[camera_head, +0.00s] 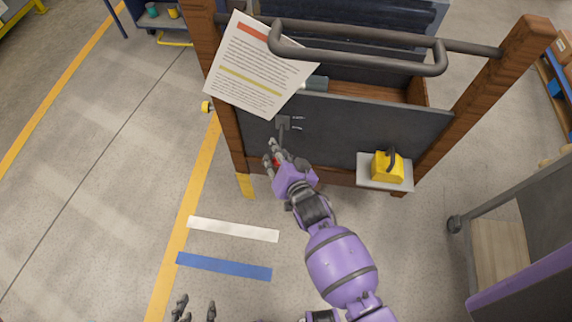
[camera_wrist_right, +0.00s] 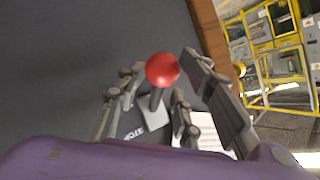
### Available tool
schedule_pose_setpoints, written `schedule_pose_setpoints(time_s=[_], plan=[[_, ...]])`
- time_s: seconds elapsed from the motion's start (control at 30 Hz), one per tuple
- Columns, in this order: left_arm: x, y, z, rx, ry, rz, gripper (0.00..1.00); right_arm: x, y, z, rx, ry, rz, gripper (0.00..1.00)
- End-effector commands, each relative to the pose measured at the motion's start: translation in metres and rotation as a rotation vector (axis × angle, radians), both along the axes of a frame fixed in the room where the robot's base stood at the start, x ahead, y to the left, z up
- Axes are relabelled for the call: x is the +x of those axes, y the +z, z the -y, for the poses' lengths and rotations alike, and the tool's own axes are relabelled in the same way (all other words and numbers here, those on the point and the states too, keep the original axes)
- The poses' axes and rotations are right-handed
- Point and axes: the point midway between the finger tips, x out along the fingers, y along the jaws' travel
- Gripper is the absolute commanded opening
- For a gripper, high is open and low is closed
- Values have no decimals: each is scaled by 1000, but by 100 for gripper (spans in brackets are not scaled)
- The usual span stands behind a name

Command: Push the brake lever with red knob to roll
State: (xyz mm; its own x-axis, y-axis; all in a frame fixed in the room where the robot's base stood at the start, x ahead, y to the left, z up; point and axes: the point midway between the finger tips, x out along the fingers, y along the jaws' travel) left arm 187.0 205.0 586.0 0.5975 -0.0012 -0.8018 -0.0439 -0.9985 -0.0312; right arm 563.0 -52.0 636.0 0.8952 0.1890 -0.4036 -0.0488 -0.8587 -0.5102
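In the head view, my right gripper (camera_head: 272,160) is at the cart's dark front panel (camera_head: 335,135), and the knob is mostly hidden by the fingers. My left gripper (camera_head: 196,308) is open and empty at the bottom edge, away from the cart.
A yellow box with a black handle (camera_head: 387,167) sits on a small shelf at the panel's lower right. White (camera_head: 233,229) and blue (camera_head: 224,267) strips mark the clear floor in front.

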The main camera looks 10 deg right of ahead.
Motion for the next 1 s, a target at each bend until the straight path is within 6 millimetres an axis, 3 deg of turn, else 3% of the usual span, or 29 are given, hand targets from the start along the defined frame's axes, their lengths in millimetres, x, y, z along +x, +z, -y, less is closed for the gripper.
schedule_pose_setpoints(time_s=[0.2, 0.43, 1.0], plan=[[-1, 0, 0, 1, -1, -1, 40, -45, 19, 10, 1, -2, -2, 33], [-1, 0, -1, 1, -1, -1, 40, -77, 34, 17, 2, -2, -3, 33], [-1, 0, -1, 1, -1, -2, 40, -86, 38, 18, 1, -1, -2, 33]])
